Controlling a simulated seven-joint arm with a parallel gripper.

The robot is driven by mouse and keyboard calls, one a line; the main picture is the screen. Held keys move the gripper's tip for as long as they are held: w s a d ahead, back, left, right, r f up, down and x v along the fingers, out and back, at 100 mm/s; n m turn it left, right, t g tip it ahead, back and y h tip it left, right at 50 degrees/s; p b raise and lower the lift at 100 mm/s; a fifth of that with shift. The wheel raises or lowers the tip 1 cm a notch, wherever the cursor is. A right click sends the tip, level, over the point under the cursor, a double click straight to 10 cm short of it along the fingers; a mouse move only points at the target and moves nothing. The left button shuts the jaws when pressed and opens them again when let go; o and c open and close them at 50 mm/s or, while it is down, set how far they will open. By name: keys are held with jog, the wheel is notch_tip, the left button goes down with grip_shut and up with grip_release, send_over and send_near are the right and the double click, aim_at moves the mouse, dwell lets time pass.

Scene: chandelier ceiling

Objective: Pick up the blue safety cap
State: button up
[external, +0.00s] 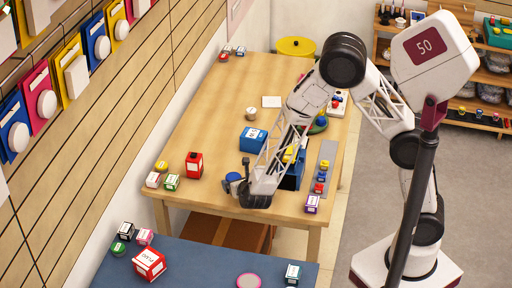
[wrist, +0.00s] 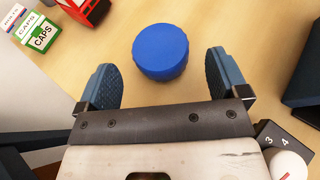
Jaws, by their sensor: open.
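The blue safety cap (wrist: 160,52) is a round blue disc-like cap standing on the light wooden table (wrist: 140,98). In the wrist view it lies just beyond my gripper (wrist: 163,80), centred between the two blue-grey fingertips and apart from both. My gripper is open and empty. In the external view the cap (external: 233,177) shows small beside my gripper (external: 245,178) near the table's front edge, partly hidden by it.
A red box (external: 194,164) stands left of my gripper, with small green (external: 172,182) and white label boxes near it. The table's left middle is clear.

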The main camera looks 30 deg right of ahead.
aim_at(233, 177)
jog(key=shift+x, duration=2.2)
jog(key=shift+f, duration=0.15)
jog(key=c, duration=1)
jog(key=shift+r, duration=5.05)
